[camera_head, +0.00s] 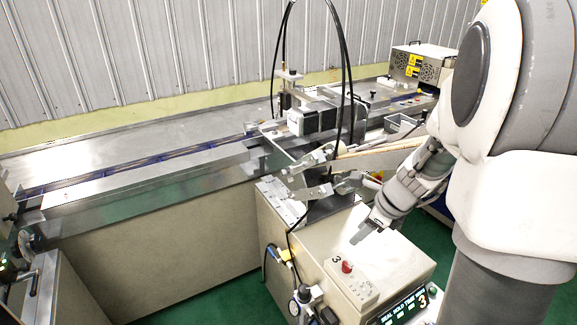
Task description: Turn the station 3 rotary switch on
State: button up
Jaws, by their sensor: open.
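The station 3 cabinet (385,258) is a beige box with a sloped front in the lower middle of the head view. A small raised panel (362,290) on its top is marked with a 3 and carries a small red knob (347,267). Which control is the rotary switch, and how it is set, is too small to tell. My gripper (366,231) is open and empty above the cabinet top. It is up and to the right of the red knob, apart from it, and points down and left.
A dark display (404,306) with green digits is on the cabinet front. A sealing mechanism with cables and a black motor (318,118) rises behind the gripper. A pressure gauge and hoses (303,296) stand at the cabinet's left. A long metal conveyor (140,185) runs behind.

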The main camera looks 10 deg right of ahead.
aim_at(347, 264)
jog(key=d+f+m, duration=0.5)
jog(key=b+x, duration=0.2)
jog(key=x, duration=0.6)
jog(key=b+x, duration=0.2)
jog(key=x, duration=0.7)
jog(key=shift+w+f, duration=0.15)
jog(key=shift+w, duration=0.2)
grip_shut()
